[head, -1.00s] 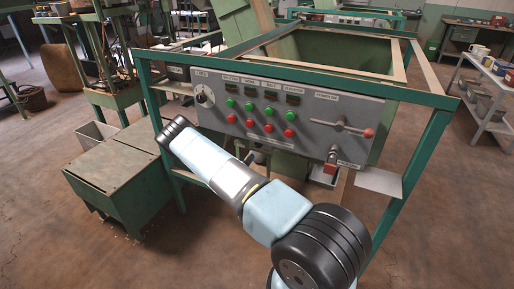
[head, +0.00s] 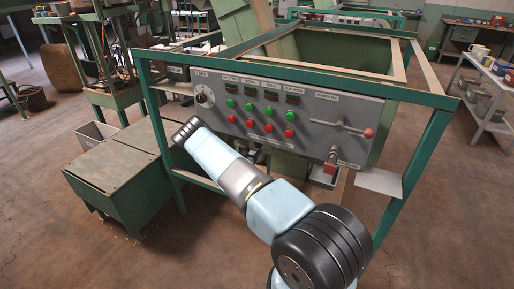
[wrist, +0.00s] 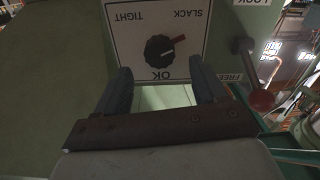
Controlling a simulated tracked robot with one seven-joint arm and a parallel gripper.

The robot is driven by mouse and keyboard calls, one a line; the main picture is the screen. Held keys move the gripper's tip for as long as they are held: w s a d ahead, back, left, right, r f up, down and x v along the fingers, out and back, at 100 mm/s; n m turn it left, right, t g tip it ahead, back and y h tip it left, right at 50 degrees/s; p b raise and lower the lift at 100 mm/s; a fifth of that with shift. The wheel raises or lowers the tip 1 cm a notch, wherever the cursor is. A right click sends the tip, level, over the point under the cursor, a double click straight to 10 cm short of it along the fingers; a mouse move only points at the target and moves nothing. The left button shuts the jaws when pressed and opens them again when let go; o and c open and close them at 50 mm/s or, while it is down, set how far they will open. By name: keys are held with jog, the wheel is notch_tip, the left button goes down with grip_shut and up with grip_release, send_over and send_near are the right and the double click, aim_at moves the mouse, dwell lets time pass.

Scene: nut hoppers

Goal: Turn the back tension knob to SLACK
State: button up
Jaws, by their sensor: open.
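The tension knob (wrist: 158,50) is a black dial with a red-tipped pointer on a white plate, seen upside down in the wrist view. The plate reads TIGHT at upper left, SLACK at upper right and OK just below the knob. The pointer aims right and slightly upward, on the SLACK side but below that word. My gripper (wrist: 160,68) is open, with its dark fingers below and to either side of the knob. Nothing is seen between the fingers. In the head view neither the knob nor my gripper can be made out.
A red-ball lever (wrist: 261,100) stands right of the plate, between LOCK and FREE labels. In the head view, a grey control panel (head: 222,120) with buttons is set in a green frame (head: 147,92). A green box (head: 123,185) stands at left. Open floor lies right.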

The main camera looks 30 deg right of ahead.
aim_at(257, 146)
jog(key=shift+x, duration=3.05)
jog(key=shift+c, duration=0.3)
jog(key=c, duration=1)
jog(key=shift+n, duration=0.8)
jog(key=shift+a, duration=0.1)
jog(key=o, duration=1.1)
jog(key=shift+c, duration=0.2)
jog(key=v, duration=1.3)
jog(key=shift+s+a, duration=0.25)
jog(key=shift+s, duration=0.05)
jog(key=shift+f, duration=0.1)
